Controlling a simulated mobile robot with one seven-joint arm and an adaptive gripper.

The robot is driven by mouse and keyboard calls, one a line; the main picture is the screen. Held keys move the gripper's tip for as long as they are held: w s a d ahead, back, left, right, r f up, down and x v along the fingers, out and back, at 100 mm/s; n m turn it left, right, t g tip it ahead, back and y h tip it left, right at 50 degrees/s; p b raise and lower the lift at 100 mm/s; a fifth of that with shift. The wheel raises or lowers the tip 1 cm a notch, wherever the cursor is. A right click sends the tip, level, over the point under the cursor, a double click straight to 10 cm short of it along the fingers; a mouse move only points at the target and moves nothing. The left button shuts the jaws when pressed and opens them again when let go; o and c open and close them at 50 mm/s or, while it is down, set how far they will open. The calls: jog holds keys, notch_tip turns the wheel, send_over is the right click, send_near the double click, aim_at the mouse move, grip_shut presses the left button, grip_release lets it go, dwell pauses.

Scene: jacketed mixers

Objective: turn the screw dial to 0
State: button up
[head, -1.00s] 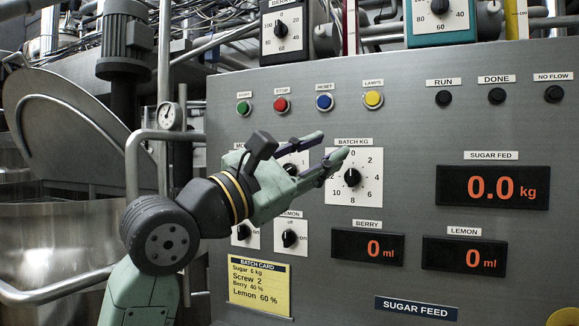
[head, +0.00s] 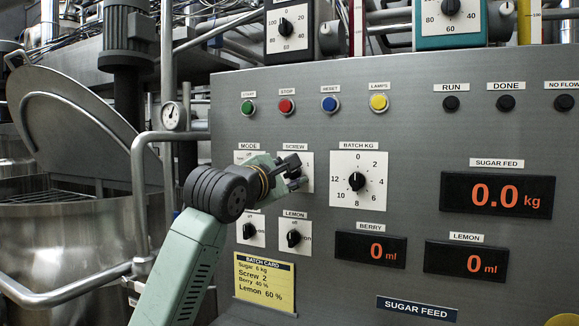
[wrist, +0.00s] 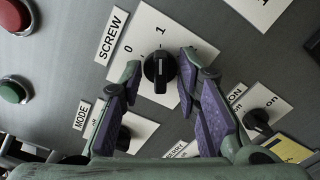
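The screw dial (wrist: 158,70) is a black knob on a white plate under a SCREW label (wrist: 112,36) in the wrist view, with 0 and 1 printed around it. A pale mark shows at the knob's lower end in that view, but I cannot be sure which number it points to. My gripper (wrist: 163,76) is open, with one fingertip on each side of the knob. I cannot tell whether they touch it. In the head view my gripper (head: 292,172) hides most of the screw dial's plate (head: 308,162).
The batch kg dial (head: 357,181) is right of the screw dial. The lemon switch (head: 293,238) is below, and the mode switch (wrist: 123,138) is beside it. Coloured buttons (head: 329,104) run above. The batch card (head: 265,281) reads Screw 2. A steel rail (head: 137,190) stands left.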

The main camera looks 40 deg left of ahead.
jog(key=shift+w, duration=0.3)
jog(key=shift+c, duration=0.6)
grip_shut()
